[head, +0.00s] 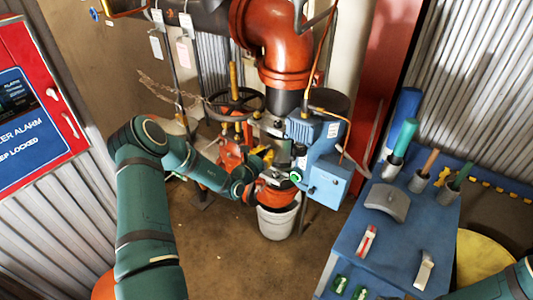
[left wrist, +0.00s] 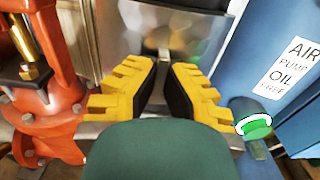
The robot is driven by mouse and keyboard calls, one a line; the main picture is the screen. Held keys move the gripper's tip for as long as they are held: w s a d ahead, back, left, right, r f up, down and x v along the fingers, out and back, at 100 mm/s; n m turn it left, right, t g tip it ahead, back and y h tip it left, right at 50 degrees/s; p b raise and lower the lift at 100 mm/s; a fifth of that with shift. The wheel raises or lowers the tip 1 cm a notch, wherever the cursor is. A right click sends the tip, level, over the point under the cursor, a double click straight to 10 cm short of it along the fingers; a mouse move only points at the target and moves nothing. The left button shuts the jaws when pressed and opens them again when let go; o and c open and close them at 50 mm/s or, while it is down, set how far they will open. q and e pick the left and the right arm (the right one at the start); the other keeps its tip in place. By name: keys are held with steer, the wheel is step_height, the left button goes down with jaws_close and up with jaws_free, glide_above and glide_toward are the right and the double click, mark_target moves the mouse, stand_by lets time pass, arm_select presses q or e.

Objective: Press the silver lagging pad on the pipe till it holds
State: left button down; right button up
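A silver-grey curved piece (head: 387,201), which looks like the lagging pad, lies on the blue bench top at the right, apart from any pipe. A large orange-red pipe (head: 282,55) bends down at top centre; I cannot tell whether it is the pipe meant. My left gripper (head: 268,156) is low between the red valve and the blue pump box. In the left wrist view its yellow fingers (left wrist: 165,88) stand apart with an empty gap, facing a metal surface. My right arm shows only at the bottom right corner; its gripper is out of view.
The blue pump box (head: 318,155) with a green button (left wrist: 253,126) is close right of my left gripper. The red valve (left wrist: 50,90) is close left. A grey bucket (head: 278,220) stands below. The blue bench (head: 335,265) carries tool holders and small parts.

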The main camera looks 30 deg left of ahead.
arm_select(q)
steer(key=shift+w, duration=0.5)
stand_by(1.2)
steer(key=c, duration=1.1)
jaws_free()
steer(key=shift+o, duration=0.2)
steer(key=s, duration=1.2)
steer(key=shift+a, duration=0.4)
